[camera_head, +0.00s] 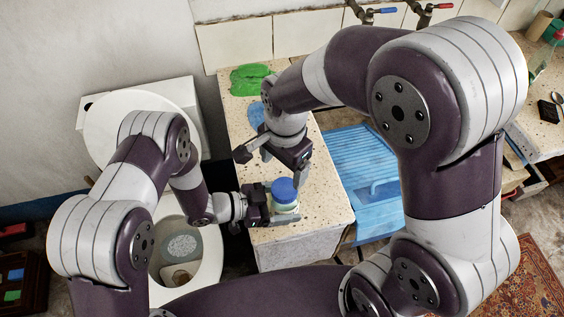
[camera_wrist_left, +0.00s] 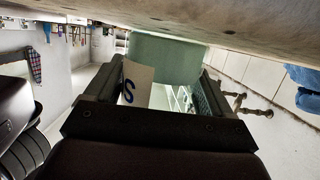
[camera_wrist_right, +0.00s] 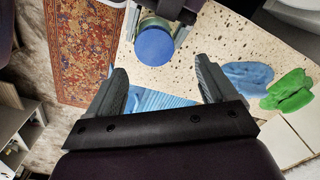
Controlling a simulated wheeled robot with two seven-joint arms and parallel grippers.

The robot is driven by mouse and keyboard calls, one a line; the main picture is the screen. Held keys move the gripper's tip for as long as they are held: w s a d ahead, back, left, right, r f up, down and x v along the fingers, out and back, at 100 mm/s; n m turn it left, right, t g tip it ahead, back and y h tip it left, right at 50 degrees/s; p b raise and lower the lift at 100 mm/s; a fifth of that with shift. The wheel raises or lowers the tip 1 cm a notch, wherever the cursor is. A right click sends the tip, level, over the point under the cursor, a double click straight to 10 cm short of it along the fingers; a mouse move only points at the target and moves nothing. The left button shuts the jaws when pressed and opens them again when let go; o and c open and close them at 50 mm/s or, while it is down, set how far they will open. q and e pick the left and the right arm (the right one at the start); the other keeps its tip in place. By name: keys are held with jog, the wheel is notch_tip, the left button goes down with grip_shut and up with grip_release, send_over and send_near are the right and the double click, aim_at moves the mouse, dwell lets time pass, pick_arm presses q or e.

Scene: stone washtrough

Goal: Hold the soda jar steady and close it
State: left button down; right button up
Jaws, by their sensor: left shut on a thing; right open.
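The soda jar (camera_head: 287,208) is pale green and stands on the speckled stone slab near its front end. A round blue lid (camera_head: 284,190) sits on its top; I cannot tell how firmly it is seated. My left gripper (camera_head: 284,204) is shut around the jar's body from the left. The left wrist view shows the green jar (camera_wrist_left: 165,52) with a pale label between the fingers. My right gripper (camera_head: 271,168) is open and empty, behind and above the jar. In the right wrist view the blue lid (camera_wrist_right: 154,45) lies just beyond the open fingertips.
A green cloth (camera_head: 248,79) and a blue cloth (camera_head: 256,115) lie on the slab behind my right gripper. A blue ribbed washboard basin (camera_head: 362,165) is right of the slab. A toilet (camera_head: 205,262) stands at the left. Two taps (camera_head: 428,12) are at the back wall.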

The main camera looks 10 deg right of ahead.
jog(key=n, duration=0.4)
jog(key=shift+r, duration=0.15)
jog(key=n, duration=0.4)
jog(key=shift+r, duration=0.1)
jog(key=n, duration=0.4)
jog(key=shift+r+n, duration=0.1)
jog(key=shift+n, duration=0.3)
jog(key=n, duration=0.3)
jog(key=shift+n, duration=0.4)
jog(key=n, duration=0.4)
jog(key=shift+r, duration=0.15)
jog(key=n, duration=0.4)
jog(key=shift+s, duration=0.1)
jog(key=n, duration=1)
jog(key=shift+s, duration=0.15)
jog(key=n, duration=0.4)
jog(key=shift+d, duration=0.1)
